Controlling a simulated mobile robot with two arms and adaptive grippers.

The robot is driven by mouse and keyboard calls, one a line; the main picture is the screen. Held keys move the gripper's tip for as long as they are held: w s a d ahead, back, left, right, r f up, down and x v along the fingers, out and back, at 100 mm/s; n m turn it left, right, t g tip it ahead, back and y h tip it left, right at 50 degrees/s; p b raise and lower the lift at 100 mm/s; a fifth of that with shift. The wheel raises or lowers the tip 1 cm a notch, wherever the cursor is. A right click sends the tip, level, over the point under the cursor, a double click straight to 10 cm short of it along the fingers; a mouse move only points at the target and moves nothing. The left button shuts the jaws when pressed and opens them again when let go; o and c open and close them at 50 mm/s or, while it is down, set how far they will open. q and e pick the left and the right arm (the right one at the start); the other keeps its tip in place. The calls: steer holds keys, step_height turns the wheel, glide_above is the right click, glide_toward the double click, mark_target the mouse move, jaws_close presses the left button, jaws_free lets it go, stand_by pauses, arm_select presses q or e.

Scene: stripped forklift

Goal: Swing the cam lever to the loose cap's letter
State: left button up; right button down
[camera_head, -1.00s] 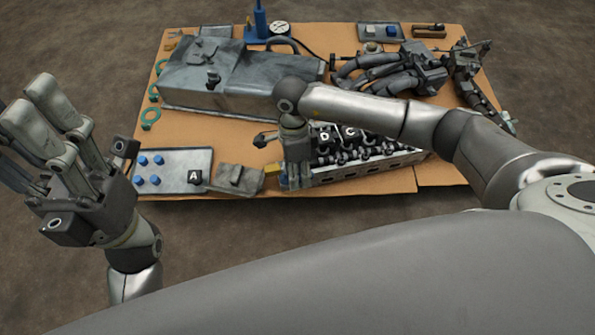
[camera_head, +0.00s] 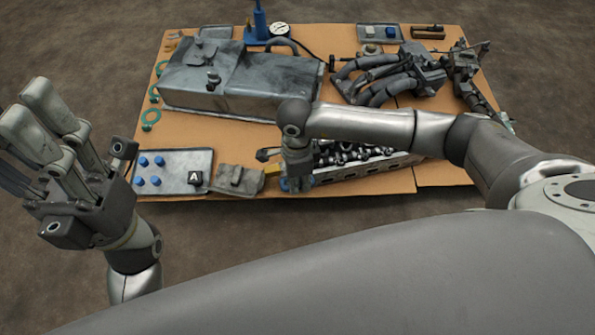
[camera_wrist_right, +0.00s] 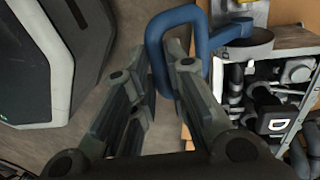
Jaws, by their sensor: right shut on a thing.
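The cam lever (camera_wrist_right: 155,45) is a blue bent bar at the end of the cylinder head in the right wrist view. My right gripper (camera_wrist_right: 162,75) is shut on its loop; in the head view the gripper (camera_head: 297,182) is at the head's left end, with a bit of blue beside it. The loose cap (camera_head: 195,178) is black, marked A, and sits on the grey tray's right corner. The cylinder head (camera_head: 370,172) is partly behind my right arm. A cap marked D (camera_wrist_right: 272,122) shows on it. My left gripper (camera_head: 25,130) is open and empty, left of the board.
The tray (camera_head: 180,157) holds several blue pegs. A grey bracket (camera_head: 240,179) lies between tray and cylinder head. A large grey cover (camera_head: 235,85), a manifold (camera_head: 395,75) and a blue pump with gauge (camera_head: 265,28) stand behind.

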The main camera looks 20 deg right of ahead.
steer(key=s+f, duration=0.3)
steer(key=shift+a+f, duration=0.1)
steer(key=shift+a, duration=0.05)
steer(key=c, duration=1.5)
jaws_free()
steer(key=shift+s, duration=0.1)
steer(key=shift+o, duration=0.2)
steer(key=shift+w, duration=0.2)
step_height(320, 180, up, 12)
steer(key=w, duration=0.1)
steer(key=shift+w+b, duration=0.25)
steer(key=shift+b, duration=0.05)
